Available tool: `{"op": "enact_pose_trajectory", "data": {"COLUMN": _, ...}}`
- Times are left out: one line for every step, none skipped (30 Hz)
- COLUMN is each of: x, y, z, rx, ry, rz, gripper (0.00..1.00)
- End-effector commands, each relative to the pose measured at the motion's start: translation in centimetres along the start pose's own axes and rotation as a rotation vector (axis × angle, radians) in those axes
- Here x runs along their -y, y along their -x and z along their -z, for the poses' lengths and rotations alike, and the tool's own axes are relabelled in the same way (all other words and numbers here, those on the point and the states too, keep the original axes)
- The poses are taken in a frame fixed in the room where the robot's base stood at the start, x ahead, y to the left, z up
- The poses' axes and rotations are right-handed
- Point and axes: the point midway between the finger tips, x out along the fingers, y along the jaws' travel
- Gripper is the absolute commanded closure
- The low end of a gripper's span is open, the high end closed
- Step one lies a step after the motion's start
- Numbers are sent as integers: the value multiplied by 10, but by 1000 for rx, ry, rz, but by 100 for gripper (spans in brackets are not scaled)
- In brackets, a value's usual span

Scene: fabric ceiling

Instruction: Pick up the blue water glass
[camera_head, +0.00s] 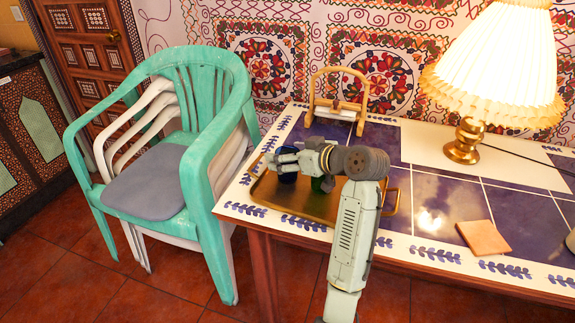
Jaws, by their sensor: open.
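The blue water glass (287,177) is a small dark blue shape on the brass tray (268,191), near the left side of the tiled table. My gripper (281,161) is open, and its fingers point left just above the glass. The fingers and wrist hide the glass's upper part. I cannot tell whether the fingers touch it or stand around it. A green glass (322,184) stands just right of the blue one, partly hidden under my wrist.
A wooden holder (337,108) stands behind the tray. A lit lamp (463,142) is at the back right. A square tan coaster (484,238) lies on the right of the table (433,205). Stacked chairs (210,145) stand close to the table's left edge.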

Motion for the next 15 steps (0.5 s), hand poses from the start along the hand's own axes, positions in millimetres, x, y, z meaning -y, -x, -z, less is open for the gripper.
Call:
{"op": "enact_pose_trajectory", "data": {"x": 0, "y": -1, "z": 0, "rx": 0, "ry": 0, "rz": 0, "gripper": 28}}
{"op": "enact_pose_trajectory", "data": {"x": 0, "y": -1, "z": 0, "rx": 0, "ry": 0, "rz": 0, "gripper": 28}}
{"op": "enact_pose_trajectory", "data": {"x": 0, "y": -1, "z": 0, "rx": 0, "ry": 0, "rz": 0, "gripper": 28}}
{"op": "enact_pose_trajectory", "data": {"x": 0, "y": -1, "z": 0, "rx": -1, "ry": 0, "rz": 0, "gripper": 28}}
{"op": "enact_pose_trajectory", "data": {"x": 0, "y": -1, "z": 0, "rx": 0, "ry": 0, "rz": 0, "gripper": 28}}
{"op": "enact_pose_trajectory", "data": {"x": 0, "y": -1, "z": 0, "rx": -1, "ry": 0, "rz": 0, "gripper": 28}}
{"op": "enact_pose_trajectory", "data": {"x": 0, "y": -1, "z": 0, "rx": -1, "ry": 0, "rz": 0, "gripper": 30}}
{"op": "enact_pose_trajectory", "data": {"x": 0, "y": -1, "z": 0, "rx": 0, "ry": 0, "rz": 0, "gripper": 32}}
{"op": "enact_pose_trajectory", "data": {"x": 0, "y": -1, "z": 0, "rx": -1, "ry": 0, "rz": 0, "gripper": 35}}
{"op": "enact_pose_trajectory", "data": {"x": 0, "y": -1, "z": 0, "rx": -1, "ry": 0, "rz": 0, "gripper": 37}}
{"op": "enact_pose_trajectory", "data": {"x": 0, "y": 0, "z": 0, "rx": -1, "ry": 0, "rz": 0, "gripper": 39}}
{"op": "enact_pose_trajectory", "data": {"x": 0, "y": 0, "z": 0, "rx": -1, "ry": 0, "rz": 0, "gripper": 42}}
{"op": "enact_pose_trajectory", "data": {"x": 0, "y": 0, "z": 0, "rx": -1, "ry": 0, "rz": 0, "gripper": 44}}
{"op": "enact_pose_trajectory", "data": {"x": 0, "y": 0, "z": 0, "rx": -1, "ry": 0, "rz": 0, "gripper": 46}}
{"op": "enact_pose_trajectory", "data": {"x": 0, "y": 0, "z": 0, "rx": -1, "ry": 0, "rz": 0, "gripper": 48}}
